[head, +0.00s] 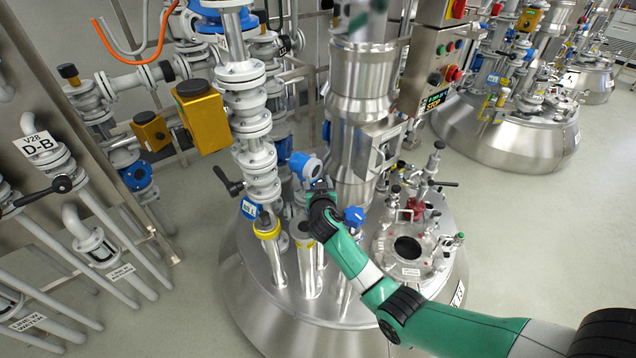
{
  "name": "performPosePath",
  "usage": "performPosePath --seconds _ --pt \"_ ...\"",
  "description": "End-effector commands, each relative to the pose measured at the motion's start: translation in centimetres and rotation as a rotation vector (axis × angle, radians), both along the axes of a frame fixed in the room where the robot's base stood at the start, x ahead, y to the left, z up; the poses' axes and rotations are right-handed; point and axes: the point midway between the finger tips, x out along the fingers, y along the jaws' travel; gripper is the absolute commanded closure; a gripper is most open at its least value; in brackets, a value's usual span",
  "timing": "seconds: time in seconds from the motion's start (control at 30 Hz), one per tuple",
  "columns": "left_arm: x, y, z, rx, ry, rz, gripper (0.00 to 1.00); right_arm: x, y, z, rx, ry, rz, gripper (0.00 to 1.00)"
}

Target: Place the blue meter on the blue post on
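A blue meter (304,166) with a pale round face is at the centre of the head view, above the steel reactor lid. My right gripper (319,186), on the green arm coming in from the lower right, is right at the meter's lower side. The gripper is small and seen from behind, so I cannot tell whether its fingers are closed on the meter. I cannot clearly make out a blue post; the arm and gripper hide part of the lid. My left gripper is not in view.
Two short posts with yellow rings (267,228) stand on the reactor lid (262,295). A white valve stack (250,125) and a thick steel column (362,90) rise close to the gripper. A blue knob (354,216) is just right of my wrist.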

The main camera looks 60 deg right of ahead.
Motion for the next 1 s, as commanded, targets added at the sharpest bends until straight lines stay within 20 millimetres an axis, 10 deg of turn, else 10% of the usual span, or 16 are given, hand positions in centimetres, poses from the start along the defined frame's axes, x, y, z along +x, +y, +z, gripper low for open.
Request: performPosePath --seconds 0.17,1.0 --pt "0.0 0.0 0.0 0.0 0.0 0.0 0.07 0.0 0.0 0.0 0.001 0.001 0.0 0.06" --pt "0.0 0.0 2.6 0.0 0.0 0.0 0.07 -2.8 4.5 1.9 -0.001 0.001 -0.001 0.06"
